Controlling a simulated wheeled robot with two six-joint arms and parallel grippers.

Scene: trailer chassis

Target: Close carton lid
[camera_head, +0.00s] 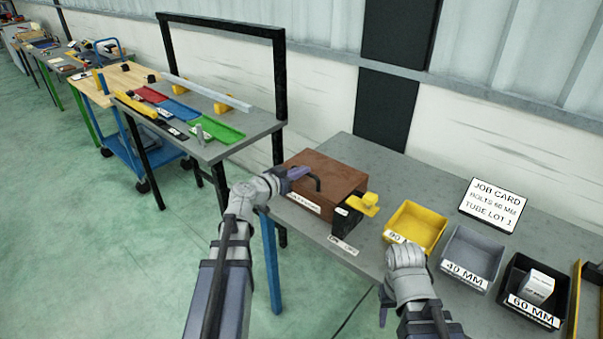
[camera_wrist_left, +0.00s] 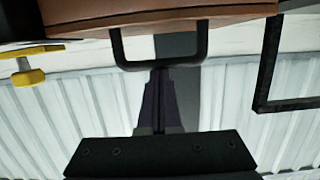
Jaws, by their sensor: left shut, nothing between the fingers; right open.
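A brown box (camera_head: 330,174) with a white label on its front side sits at the left end of the grey workbench; its top looks flat. A bent black handle (camera_head: 318,183) shows at it, and the handle shows large in the left wrist view (camera_wrist_left: 204,42) below a brown surface (camera_wrist_left: 95,12). I cannot tell whether the brown box is the carton. My left gripper (camera_head: 297,173) is shut and empty, its fingers (camera_wrist_left: 160,90) close to the handle; contact is unclear. A small white carton (camera_head: 539,284) stands in a black bin. My right gripper (camera_head: 384,312) is open, partly hidden.
Yellow (camera_head: 416,226), grey (camera_head: 473,256) and black (camera_head: 517,287) bins line the bench's front right, with a job card (camera_head: 494,204) behind. A yellow-topped black item (camera_head: 350,213) stands beside the brown box. A second table (camera_head: 240,147) with coloured trays is at left.

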